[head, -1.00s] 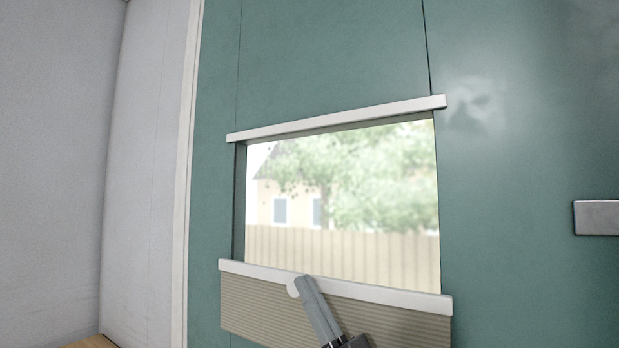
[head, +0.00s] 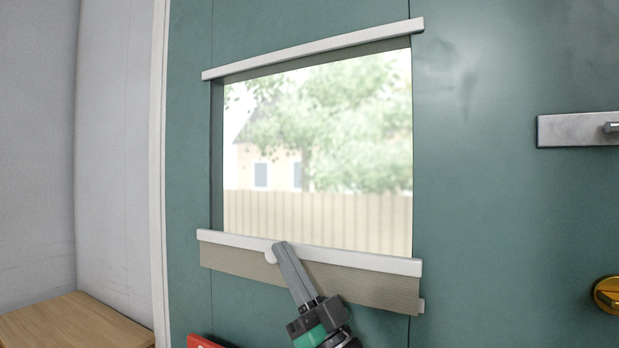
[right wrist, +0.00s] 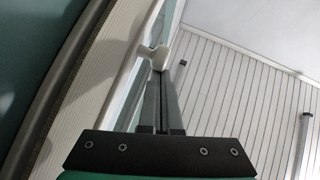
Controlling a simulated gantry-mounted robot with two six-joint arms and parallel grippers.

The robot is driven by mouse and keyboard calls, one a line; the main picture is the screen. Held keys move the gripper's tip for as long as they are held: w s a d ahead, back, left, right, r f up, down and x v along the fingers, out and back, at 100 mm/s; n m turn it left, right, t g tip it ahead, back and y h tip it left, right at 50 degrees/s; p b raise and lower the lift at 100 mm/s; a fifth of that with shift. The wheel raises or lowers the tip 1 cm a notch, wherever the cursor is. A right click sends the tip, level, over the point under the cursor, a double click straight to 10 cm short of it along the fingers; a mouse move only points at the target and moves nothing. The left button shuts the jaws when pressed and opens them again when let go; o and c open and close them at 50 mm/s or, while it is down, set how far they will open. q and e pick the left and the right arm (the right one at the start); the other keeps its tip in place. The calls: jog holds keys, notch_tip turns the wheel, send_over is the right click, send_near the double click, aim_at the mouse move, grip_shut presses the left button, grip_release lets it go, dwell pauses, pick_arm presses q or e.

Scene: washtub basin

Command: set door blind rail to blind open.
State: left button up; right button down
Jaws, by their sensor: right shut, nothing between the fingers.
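The blind rail (head: 345,258) is a white bar across the lower part of the door window (head: 330,150). Beige pleated blind fabric (head: 370,287) is bunched below it, and the glass above is uncovered. A round white knob (head: 270,256) sits on the rail. My right gripper (head: 282,248) is shut and empty, its fingertips at the knob. In the right wrist view the closed fingers (right wrist: 160,85) end at or just by the knob (right wrist: 158,57); whether they touch cannot be told. My left gripper is not in view.
A white top rail (head: 315,48) crosses above the window on the green door (head: 470,220). A metal plate with a handle (head: 575,129) and a brass knob (head: 608,294) are at right. A wooden surface (head: 70,325) and a red object (head: 203,342) are low at left.

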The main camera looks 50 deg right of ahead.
notch_tip(320, 180, up, 5)
jog(key=s+p, duration=0.2)
jog(key=p, duration=0.3)
jog(key=f, duration=0.1)
jog(key=s+f+b, duration=0.1)
jog(key=f, duration=0.1)
jog(key=shift+s+a+f, duration=0.1)
jog(key=shift+s+f, duration=0.2)
jog(key=b+v, duration=0.1)
jog(key=v, duration=0.6)
jog(key=shift+s+a, duration=0.1)
jog(key=shift+a, duration=0.05)
